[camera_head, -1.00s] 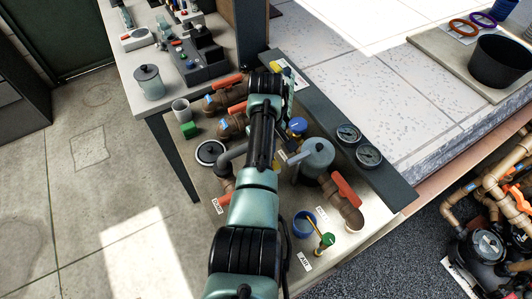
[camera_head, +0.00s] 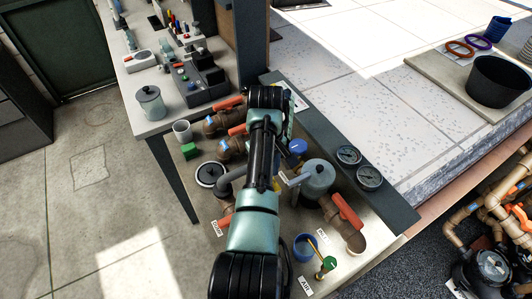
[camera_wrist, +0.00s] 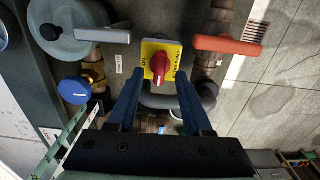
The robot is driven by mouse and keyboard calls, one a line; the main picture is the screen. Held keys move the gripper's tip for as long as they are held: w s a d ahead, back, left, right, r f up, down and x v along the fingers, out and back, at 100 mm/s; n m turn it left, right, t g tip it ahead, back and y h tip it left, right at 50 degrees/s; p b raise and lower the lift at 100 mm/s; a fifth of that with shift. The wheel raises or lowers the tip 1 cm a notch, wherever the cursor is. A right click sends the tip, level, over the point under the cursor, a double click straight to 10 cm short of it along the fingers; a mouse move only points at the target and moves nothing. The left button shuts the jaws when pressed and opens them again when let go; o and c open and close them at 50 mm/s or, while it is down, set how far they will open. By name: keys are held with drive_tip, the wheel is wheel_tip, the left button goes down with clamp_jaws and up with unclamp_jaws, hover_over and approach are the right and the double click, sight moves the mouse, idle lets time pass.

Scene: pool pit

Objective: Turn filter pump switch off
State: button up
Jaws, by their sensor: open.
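In the wrist view a red rotary switch knob (camera_wrist: 161,68) sits on a yellow plate (camera_wrist: 150,48) on the grey panel. The knob's grip bar runs roughly up and down in the picture. My gripper (camera_wrist: 160,76) is open, with one blue finger on each side below the knob. The fingers look apart from the knob; the exact depth gap is hard to tell. Nothing is between them. In the head view my arm hides the switch and most of the gripper.
An orange-red valve handle (camera_wrist: 227,46) lies right of the switch; a grey lever (camera_wrist: 103,36) and a blue cap (camera_wrist: 73,90) lie left. Pipes and a grey filter tank (camera_head: 317,178) crowd the panel. Two gauges (camera_head: 349,155) stand at its right edge.

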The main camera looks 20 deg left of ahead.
wheel_tip(320, 180, up, 11)
drive_tip(key=shift+f, duration=0.1)
idle(0.7)
drive_tip(key=w+d+r+m+t+y+b, duration=0.2)
drive_tip(key=w+d+r+m+t, duration=0.1)
drive_tip(key=w+r+t, duration=0.55)
drive_tip(key=w+d+r+m+t+b, duration=0.1)
drive_tip(key=d+r+t, duration=0.15)
drive_tip(key=r, duration=0.35)
drive_tip(key=w+d+r+m+t, duration=0.1)
drive_tip(key=r+t, duration=0.2)
drive_tip(key=r, duration=0.2)
drive_tip(key=s+d+r+m+t+b, duration=0.1)
drive_tip(key=s+d+r+m+t, duration=0.15)
drive_tip(key=s+r+t, duration=0.4)
drive_tip(key=s+d+r+m+t+b, duration=0.1)
drive_tip(key=s+d+r, duration=0.25)
drive_tip(key=r, duration=0.55)
drive_tip(key=s+d+r+m+t+h, duration=0.1)
drive_tip(key=s+d+r+t, duration=0.1)
drive_tip(key=s+r, duration=0.3)
drive_tip(key=s+d+r+m+t+h, duration=0.1)
drive_tip(key=s+d+r+t, duration=0.1)
drive_tip(key=s, duration=0.6)
wheel_tip(320, 180, up, 3)
drive_tip(key=shift+f+t+b, duration=0.15)
drive_tip(key=shift+t+b, duration=0.15)
drive_tip(key=shift+t, duration=0.55)
